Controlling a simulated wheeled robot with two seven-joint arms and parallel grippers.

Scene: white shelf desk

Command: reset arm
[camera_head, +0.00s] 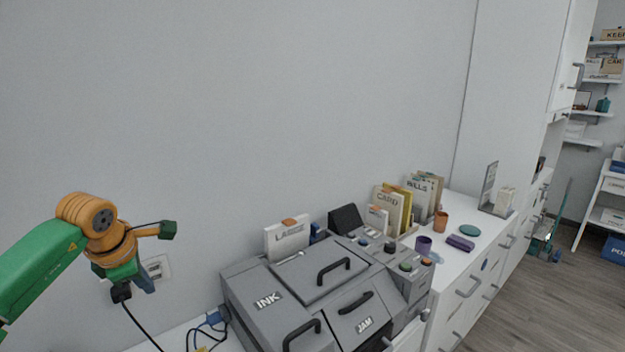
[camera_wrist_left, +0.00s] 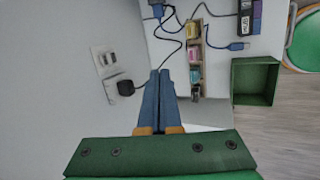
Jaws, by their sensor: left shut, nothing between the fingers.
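My left arm comes in from the left in the head view, green with orange joints. My left gripper (camera_head: 148,285) points downward in front of the wall, partly hidden behind its own wrist. In the left wrist view its two blue fingers (camera_wrist_left: 160,74) lie together, shut, with nothing between them. They are beside a wall outlet with a black plug (camera_wrist_left: 125,88) and apart from the objects on the desk. My right gripper is in neither view.
A grey machine (camera_head: 300,295) labelled INK and JAM stands on the white desk. Cables (camera_head: 208,326) lie left of it. The wrist view shows a narrow tray of coloured bottles (camera_wrist_left: 194,54) and an open green bin (camera_wrist_left: 255,80). Card holders (camera_head: 388,207) stand farther right.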

